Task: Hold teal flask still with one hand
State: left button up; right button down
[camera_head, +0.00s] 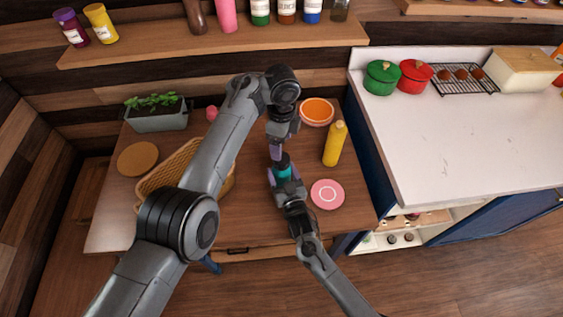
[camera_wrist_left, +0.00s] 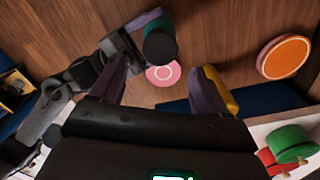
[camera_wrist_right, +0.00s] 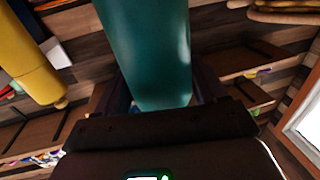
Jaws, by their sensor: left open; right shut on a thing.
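The teal flask (camera_head: 284,174) has a dark cap and is over the middle of the wooden table. My right gripper (camera_head: 286,180) is shut on it, with purple fingers on both sides. In the right wrist view the teal body of the flask (camera_wrist_right: 146,50) fills the space between the fingers. My left gripper (camera_head: 276,152) is open and empty, just beyond the capped end in the head view. In the left wrist view the dark cap (camera_wrist_left: 160,46) shows near its open fingertips, apart from them. I cannot tell whether the flask's base touches the table.
A yellow bottle (camera_head: 334,146) and a pink plate (camera_head: 327,194) stand to the right of the flask. An orange-filled bowl (camera_head: 317,112) is behind. A wicker basket (camera_head: 165,181), partly hidden by my left arm, a round cork mat (camera_head: 138,159) and a planter (camera_head: 158,121) are on the left.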

pick_arm(q)
jog(key=shift+w+a+r+m, duration=0.1)
jog(key=shift+a+r+m, duration=0.1)
jog(key=shift+m, duration=0.7)
jog(key=w+r+m, duration=0.1)
jog(key=r+m, duration=0.1)
jog(key=m, duration=0.4)
send_near(282, 178)
jog(key=w+f, duration=0.2)
jog(key=w, duration=0.1)
jog(key=shift+a, duration=0.1)
jog(key=shift+w+f, duration=0.1)
jog(key=shift+f, duration=0.7)
